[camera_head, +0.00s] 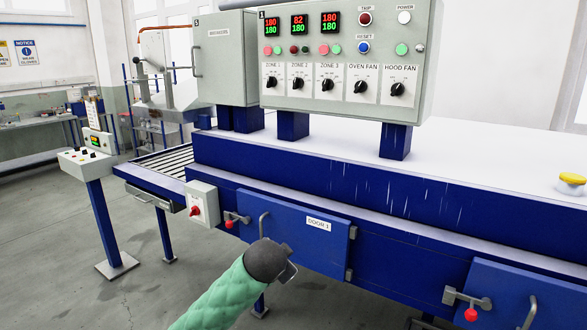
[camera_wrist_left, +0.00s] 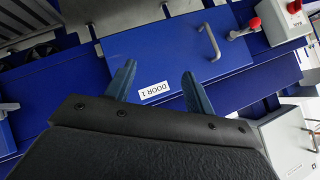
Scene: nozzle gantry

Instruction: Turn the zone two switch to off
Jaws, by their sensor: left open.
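The zone two switch (camera_head: 298,84) is a black rotary knob on a white plate labelled ZONE 2. It sits on the grey control panel (camera_head: 380,112) between the zone 1 knob (camera_head: 272,83) and the zone 3 knob (camera_head: 327,85). Its pointer setting is too small to read surely. My left gripper (camera_head: 288,268) is low in front of the blue DOOR 1, well below the panel and apart from the switch. In the left wrist view its two blue-grey fingers (camera_wrist_left: 159,84) are spread and empty, with the door behind them. My right gripper is not in view.
Oven fan (camera_head: 360,87) and hood fan (camera_head: 397,89) knobs are right of the zone knobs. The DOOR 1 handle (camera_head: 264,225) and a red-knobbed latch (camera_head: 231,221) project near my gripper. A small grey switch box (camera_head: 203,203) is left of the door. The long white top (camera_head: 480,155) is mostly clear.

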